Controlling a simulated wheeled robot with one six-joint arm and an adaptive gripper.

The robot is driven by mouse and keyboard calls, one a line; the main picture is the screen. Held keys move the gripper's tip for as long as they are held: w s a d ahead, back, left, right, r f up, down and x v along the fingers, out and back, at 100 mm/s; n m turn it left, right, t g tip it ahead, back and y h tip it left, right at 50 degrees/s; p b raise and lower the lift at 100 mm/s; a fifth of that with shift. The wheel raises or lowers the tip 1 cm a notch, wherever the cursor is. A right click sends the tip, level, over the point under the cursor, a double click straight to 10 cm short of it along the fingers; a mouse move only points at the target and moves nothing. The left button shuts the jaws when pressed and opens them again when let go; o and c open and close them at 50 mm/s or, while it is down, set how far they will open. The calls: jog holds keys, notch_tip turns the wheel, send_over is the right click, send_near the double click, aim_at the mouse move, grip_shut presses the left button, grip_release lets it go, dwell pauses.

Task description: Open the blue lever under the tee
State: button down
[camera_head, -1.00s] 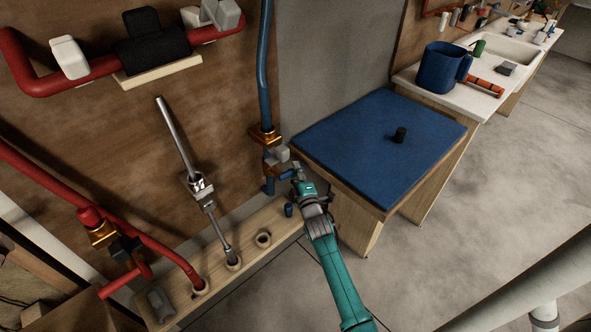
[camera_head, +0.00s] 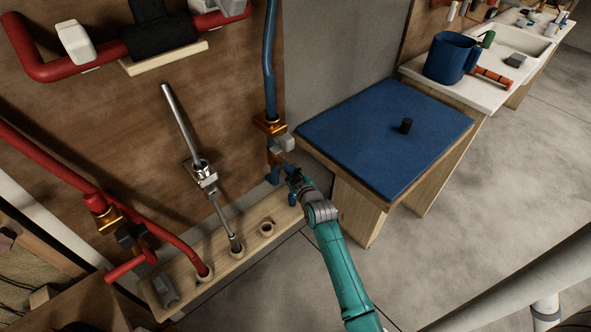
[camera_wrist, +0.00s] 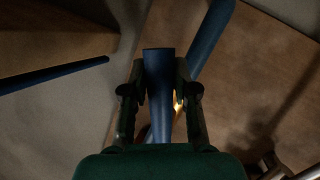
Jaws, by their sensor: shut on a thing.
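The blue lever (camera_wrist: 158,85) stands between the two fingers of my gripper (camera_wrist: 159,92) in the wrist view, and the gripper is shut on it. Its flat end shows above the fingertips. In the head view my gripper (camera_head: 295,181) is at the lower part of the blue pipe, just under the brass tee (camera_head: 272,148). The lever is mostly hidden there by the gripper.
The blue-topped table (camera_head: 385,140) stands close to the right of my gripper. A wooden ledge with holes (camera_head: 240,240) runs below. Red pipes (camera_head: 150,240) and a metal rod (camera_head: 182,120) are to the left.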

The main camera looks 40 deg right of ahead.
jog(key=a+m+y, duration=0.1)
jog(key=m, duration=0.1)
jog(key=a+m+y, duration=0.1)
jog(key=shift+a+f+m+g+y, duration=0.3)
jog(key=shift+g, duration=0.1)
jog(key=shift+a, duration=0.1)
dwell(0.4)
jog(key=c, duration=0.9)
grip_release()
jog(key=shift+o, duration=0.2)
jog(key=v, duration=1.2)
